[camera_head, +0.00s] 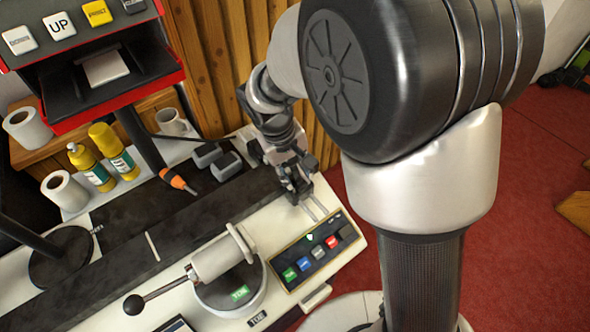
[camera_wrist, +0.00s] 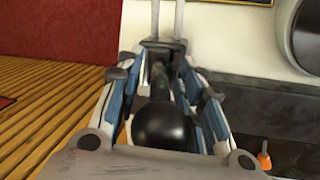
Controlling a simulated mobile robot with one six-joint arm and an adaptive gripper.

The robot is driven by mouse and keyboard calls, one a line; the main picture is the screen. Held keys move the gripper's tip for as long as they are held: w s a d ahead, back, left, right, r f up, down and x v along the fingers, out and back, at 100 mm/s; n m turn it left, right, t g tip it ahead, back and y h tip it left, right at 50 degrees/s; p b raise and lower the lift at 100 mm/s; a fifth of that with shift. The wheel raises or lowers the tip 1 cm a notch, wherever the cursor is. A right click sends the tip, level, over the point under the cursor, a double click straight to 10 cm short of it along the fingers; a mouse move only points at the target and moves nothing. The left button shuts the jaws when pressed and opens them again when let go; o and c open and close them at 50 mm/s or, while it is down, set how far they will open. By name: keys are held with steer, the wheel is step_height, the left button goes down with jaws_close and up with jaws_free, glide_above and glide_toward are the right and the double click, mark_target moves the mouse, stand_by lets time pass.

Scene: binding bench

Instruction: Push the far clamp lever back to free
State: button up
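In the wrist view a round black knob (camera_wrist: 165,126) on a dark stem lies between the two finger sides of my gripper (camera_wrist: 164,52); it appears to be the far clamp lever. The finger sides, with blue inner faces, draw together towards the tips, where a dark block shows. Whether they press on the knob or stem I cannot tell. In the head view my gripper (camera_head: 297,192) is over the far right end of the bench and hides the far lever. The near clamp (camera_head: 218,258), a pale cylinder with its own black-knobbed lever (camera_head: 134,304), stands nearer, to the left.
A button panel (camera_head: 318,250) lies right of the near clamp. An orange-handled tool (camera_head: 178,181) and two grey blocks (camera_head: 216,162) lie on the bench behind the dark bed. Yellow bottles (camera_head: 112,148), white rolls and a mug (camera_head: 172,122) stand further left. Wooden slats rise behind.

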steer(key=shift+c, duration=0.2)
jaws_close()
stand_by(0.3)
stand_by(0.3)
